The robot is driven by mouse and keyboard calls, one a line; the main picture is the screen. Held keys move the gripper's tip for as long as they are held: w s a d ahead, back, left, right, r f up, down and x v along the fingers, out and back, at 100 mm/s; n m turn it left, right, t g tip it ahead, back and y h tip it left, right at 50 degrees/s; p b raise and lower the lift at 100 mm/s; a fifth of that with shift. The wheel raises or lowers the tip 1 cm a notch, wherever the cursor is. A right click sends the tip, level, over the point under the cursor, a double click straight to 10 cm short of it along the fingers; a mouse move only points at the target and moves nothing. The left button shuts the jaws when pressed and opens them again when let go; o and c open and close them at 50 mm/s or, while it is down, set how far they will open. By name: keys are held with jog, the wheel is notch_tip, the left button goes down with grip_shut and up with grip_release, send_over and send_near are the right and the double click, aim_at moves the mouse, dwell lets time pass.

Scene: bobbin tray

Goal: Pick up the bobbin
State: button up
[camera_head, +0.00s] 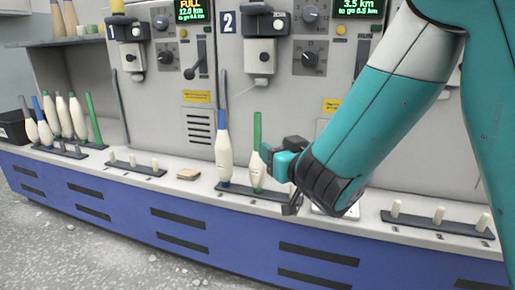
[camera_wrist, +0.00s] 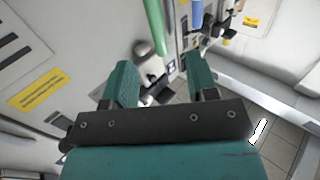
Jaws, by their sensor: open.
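Two pale bobbins stand upright in a dark peg tray (camera_head: 236,190) on the machine's ledge. The left one is the blue-topped bobbin (camera_head: 225,152); the right one is the green-topped bobbin (camera_head: 257,172). My gripper (camera_head: 272,158) is just right of the green-topped bobbin and slightly overlaps it in the head view; I cannot tell whether they touch. In the wrist view my gripper (camera_wrist: 162,82) has its teal fingers wide apart with nothing held between them. A green tube (camera_wrist: 154,28) and a blue tube (camera_wrist: 195,14) show beyond the fingers.
Several bobbins (camera_head: 78,116) stand in a tray at the far left. Trays with short empty pegs (camera_head: 136,164) and (camera_head: 438,217) lie along the ledge. A small brown block (camera_head: 188,174) lies left of the middle tray. The machine's upright panel (camera_head: 200,125) rises close behind.

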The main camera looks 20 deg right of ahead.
aim_at(259, 136)
jog(key=w+p, duration=0.1)
jog(key=w, duration=0.1)
jog(key=w+p, duration=0.2)
jog(key=w+a+p, duration=0.1)
jog(key=w, duration=0.1)
jog(key=shift+r+p, duration=0.25)
jog(key=shift+p, duration=0.1)
jog(key=shift+w+f+p, duration=0.2)
jog(key=shift+w+p, duration=0.15)
jog(key=shift+w, duration=0.25)
jog(key=w+p, duration=0.4)
jog(key=shift+w+a+f+p, duration=0.1)
jog(key=shift+w+a+p, duration=0.05)
jog(key=shift+w+p, duration=0.25)
jog(key=shift+w+a+f, duration=0.1)
jog(key=shift+w, duration=0.2)
grip_shut()
